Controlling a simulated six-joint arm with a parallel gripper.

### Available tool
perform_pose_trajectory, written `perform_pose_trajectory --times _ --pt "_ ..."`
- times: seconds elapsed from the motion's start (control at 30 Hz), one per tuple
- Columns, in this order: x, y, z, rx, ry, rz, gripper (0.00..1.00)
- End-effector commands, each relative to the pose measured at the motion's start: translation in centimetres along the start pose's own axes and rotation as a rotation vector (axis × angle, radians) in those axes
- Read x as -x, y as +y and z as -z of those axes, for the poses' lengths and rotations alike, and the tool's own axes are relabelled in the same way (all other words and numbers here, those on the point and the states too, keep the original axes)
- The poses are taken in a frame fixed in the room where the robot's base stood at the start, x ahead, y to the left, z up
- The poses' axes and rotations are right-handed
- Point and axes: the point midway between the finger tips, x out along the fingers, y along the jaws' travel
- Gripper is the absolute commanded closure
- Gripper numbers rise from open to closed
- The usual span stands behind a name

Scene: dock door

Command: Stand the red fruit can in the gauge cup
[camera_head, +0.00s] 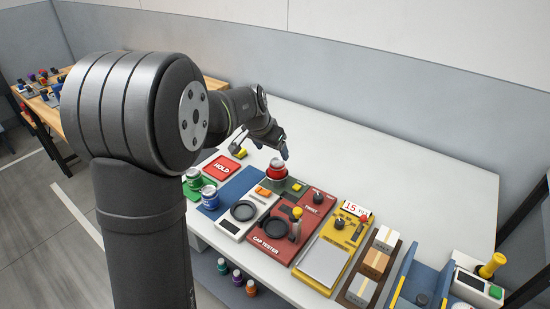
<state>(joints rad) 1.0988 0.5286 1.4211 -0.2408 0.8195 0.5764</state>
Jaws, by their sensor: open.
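The red fruit can (277,166) has a pale silver lid and stands upright at the back left of the red CAP TESTER panel (271,247). Its foot is in or on a dark round holder (278,182), which may be the gauge cup; I cannot tell how deep it sits. My gripper (264,147) is open, just above and behind the can. One dark fingertip shows close by the can's top right; whether it touches cannot be told. Part of the arm hides the table's left side.
A green can (193,178) and a blue can (209,197) stand left, near the red HOLD pad (222,166). A yellow panel (333,243), boxes on a brown tray (355,302) and a blue fixture (421,285) lie to the right. The white table (390,170) is clear behind.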

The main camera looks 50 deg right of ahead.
Motion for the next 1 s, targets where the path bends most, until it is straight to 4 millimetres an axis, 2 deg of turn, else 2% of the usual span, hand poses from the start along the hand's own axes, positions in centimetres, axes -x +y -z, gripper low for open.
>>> perform_pose_trajectory --times 0.03,0.2,0.43,0.77,0.87,1.0 --pt "1.1 0.0 0.0 0.0 0.002 0.001 0.25" --pt "3.1 -0.1 0.0 0.001 0.0 0.001 0.25" --pt "3.9 0.0 -0.1 0.001 -0.002 -0.001 0.25" --pt "3.3 0.0 -0.1 0.001 -0.003 -0.001 0.25" --pt "2.3 0.0 -0.1 0.001 -0.004 -0.002 0.25" --pt "-0.2 0.1 -0.1 0.001 -0.005 -0.003 0.25"
